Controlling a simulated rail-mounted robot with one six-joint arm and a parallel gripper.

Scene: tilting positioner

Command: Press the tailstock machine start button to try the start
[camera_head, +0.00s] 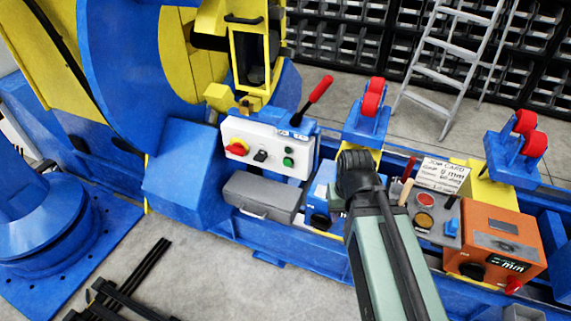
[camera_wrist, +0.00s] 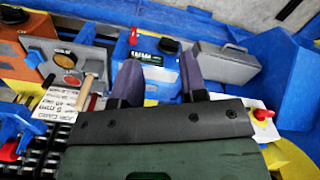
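A white control panel (camera_head: 268,132) on a blue housing carries a red-and-yellow rotary switch (camera_head: 237,147), a black selector (camera_head: 261,155) and green buttons (camera_head: 288,161). No readable label tells which is the tailstock start button. In the wrist view, the white panel's edge (camera_wrist: 258,107) and its red knob (camera_wrist: 263,114) show at the right; its green buttons are hidden. My gripper (camera_wrist: 159,72) is open and empty, its two fingers apart above a blue box with a display (camera_wrist: 149,50). In the head view my arm hides the fingers, right of the white panel.
A red-handled lever (camera_head: 315,95) rises behind the panel. A grey toolbox (camera_head: 260,200) lies below it. At the right are a grey plate with a red button (camera_head: 424,220), a job card (camera_head: 442,175) and an orange box (camera_head: 495,240). Red rollers (camera_head: 371,97) stand behind my arm.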

